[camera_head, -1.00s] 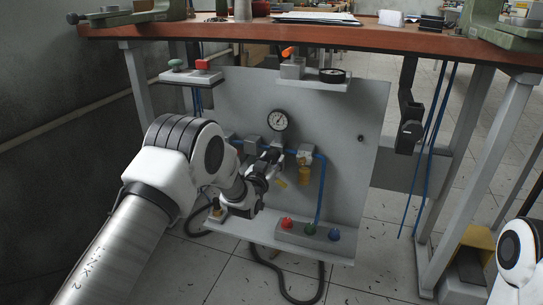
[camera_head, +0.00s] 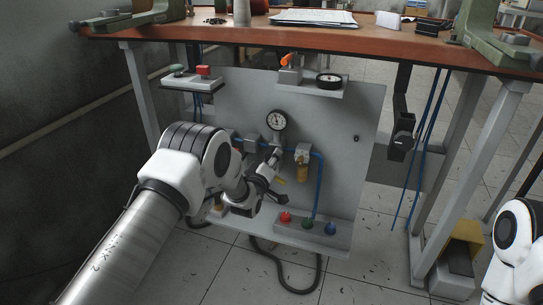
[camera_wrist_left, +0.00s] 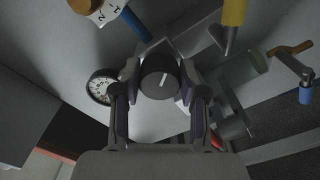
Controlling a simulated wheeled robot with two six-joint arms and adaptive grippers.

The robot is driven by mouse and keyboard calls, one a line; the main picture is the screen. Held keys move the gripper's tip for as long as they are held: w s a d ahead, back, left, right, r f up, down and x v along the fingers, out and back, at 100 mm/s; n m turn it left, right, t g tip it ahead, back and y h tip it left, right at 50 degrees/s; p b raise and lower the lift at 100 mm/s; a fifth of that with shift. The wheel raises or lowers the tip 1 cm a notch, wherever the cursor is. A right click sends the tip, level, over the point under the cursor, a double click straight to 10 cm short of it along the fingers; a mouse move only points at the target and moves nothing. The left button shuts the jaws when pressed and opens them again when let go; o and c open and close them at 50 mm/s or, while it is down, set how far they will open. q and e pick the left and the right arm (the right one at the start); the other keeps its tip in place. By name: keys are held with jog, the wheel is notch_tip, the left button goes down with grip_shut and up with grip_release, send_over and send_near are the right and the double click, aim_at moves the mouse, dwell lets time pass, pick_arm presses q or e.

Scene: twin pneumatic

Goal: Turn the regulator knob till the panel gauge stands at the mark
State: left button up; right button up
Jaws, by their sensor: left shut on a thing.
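The grey upright panel (camera_head: 345,110) hangs below the workbench. The round panel gauge (camera_head: 276,120) sits near its middle; its needle and mark are too small to read surely. It shows tilted at the left of the left wrist view (camera_wrist_left: 101,87). The black regulator knob (camera_wrist_left: 160,77) with a white line lies between the fingers of my left gripper (camera_wrist_left: 160,105), which is shut on it. In the head view this gripper (camera_head: 268,172) is below the gauge and its arm hides the knob. My right gripper is out of view.
A blue air line (camera_head: 320,185) and a yellowish bowl unit (camera_head: 302,165) are right of the gripper. Red, green and blue buttons (camera_head: 308,224) sit on the panel's lower shelf. An upper shelf holds an orange lever (camera_head: 286,60) and a black dial (camera_head: 328,79).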

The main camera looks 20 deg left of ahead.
pick_arm(q)
jog(key=shift+n+p, duration=0.4)
jog(key=shift+n, duration=0.8)
jog(key=o, duration=1.1)
jog(key=shift+o, duration=0.2)
jog(key=s, duration=1.2)
jog(key=shift+a, duration=0.2)
